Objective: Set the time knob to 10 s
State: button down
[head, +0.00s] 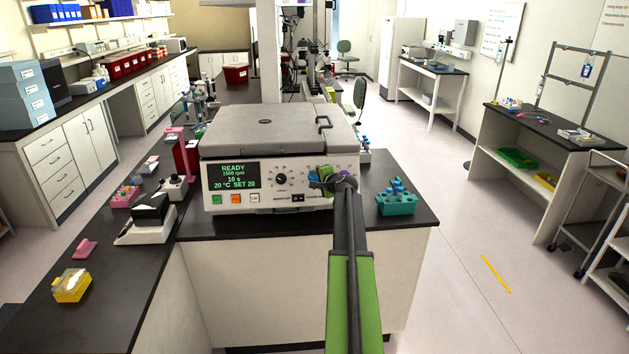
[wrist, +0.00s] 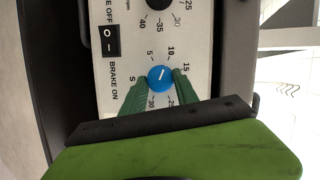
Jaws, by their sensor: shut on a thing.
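The time knob is a blue knob (wrist: 160,77) with a white pointer line, seen in the wrist view on the white panel. Its pointer aims up and slightly right, toward the printed 10. My gripper (wrist: 157,84) has its green fingers closed on the knob from both sides. In the head view my gripper (head: 325,180) reaches the right part of the cell processor's (head: 230,146) front panel and hides much of the knob there. The display (head: 233,176) reads READY, 1500 rpm, 10 s, 20 °C SET 20.
A black dial (head: 281,179) sits left of my gripper on the panel. A black rocker switch (wrist: 111,40) labelled BRAKE is near the knob. A teal tube rack (head: 396,206) stands right of the machine. A white-based device (head: 150,215) stands at its left.

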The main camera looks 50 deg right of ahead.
jog(key=c, duration=0.9)
grip_release()
jog(key=shift+d, duration=0.15)
jog(key=shift+c, duration=0.2)
jog(key=shift+r, duration=0.1)
jog(key=p+v, duration=0.6)
jog(key=v, duration=1.1)
jog(key=shift+s, duration=0.15)
